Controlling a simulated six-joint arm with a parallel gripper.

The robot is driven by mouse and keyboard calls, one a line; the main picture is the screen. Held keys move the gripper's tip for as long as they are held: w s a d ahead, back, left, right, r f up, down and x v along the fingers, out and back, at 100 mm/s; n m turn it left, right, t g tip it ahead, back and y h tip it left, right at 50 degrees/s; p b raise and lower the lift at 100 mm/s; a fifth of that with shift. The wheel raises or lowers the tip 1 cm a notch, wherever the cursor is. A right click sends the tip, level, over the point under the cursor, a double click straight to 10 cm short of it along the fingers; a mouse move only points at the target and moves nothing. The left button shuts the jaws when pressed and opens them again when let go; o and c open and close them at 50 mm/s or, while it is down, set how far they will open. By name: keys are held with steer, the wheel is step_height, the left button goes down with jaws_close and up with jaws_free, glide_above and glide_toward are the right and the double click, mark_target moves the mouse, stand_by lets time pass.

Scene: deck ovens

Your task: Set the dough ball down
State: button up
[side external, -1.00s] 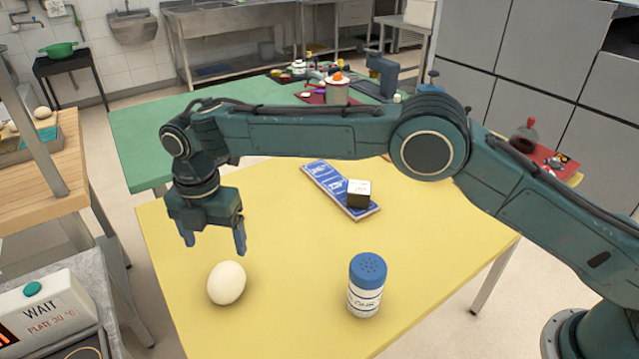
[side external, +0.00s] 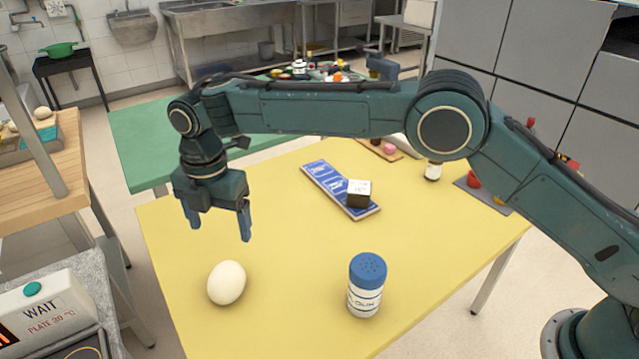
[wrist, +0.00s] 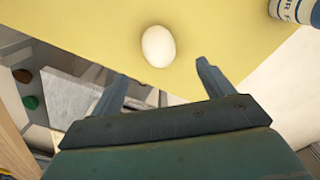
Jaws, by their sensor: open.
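The dough ball (side external: 227,282) is a smooth, cream-white, egg-shaped lump lying on the yellow table (side external: 270,215), near its front left edge. It also shows in the wrist view (wrist: 158,46), beyond the fingertips and clear of them. My gripper (side external: 218,226) is open and empty, hanging above the table behind the dough ball. Its two fingers point down and are apart from the dough ball. In the wrist view the gripper (wrist: 160,78) shows its fingers spread wide with nothing between them.
A blue-capped shaker (side external: 366,285) stands to the right of the dough ball. A blue packet (side external: 325,181) with a small dark box (side external: 359,193) on it lies further back. A white machine reading "WAIT" (side external: 45,318) is at the front left. Table around the dough ball is clear.

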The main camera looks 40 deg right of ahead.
steer(key=s+d+r+m+t, duration=0.1)
steer(key=s+d+r+m, duration=0.45)
steer(key=d+r, duration=0.45)
steer(key=s+d+r+m+t, duration=0.1)
steer(key=s+d+r+m, duration=0.3)
steer(key=d+r+m, duration=0.6)
steer(key=s+d+m+t, duration=0.2)
steer(key=s+d+m, duration=0.2)
steer(key=s+d, duration=0.85)
steer(key=s+d+f+m, duration=0.2)
steer(key=s+m, duration=0.1)
steer(key=s, duration=0.3)
steer(key=s+d+f+m+t, duration=0.1)
steer(key=s+d+f+m, duration=0.1)
steer(key=s, duration=0.4)
steer(key=shift+f+m, duration=0.75)
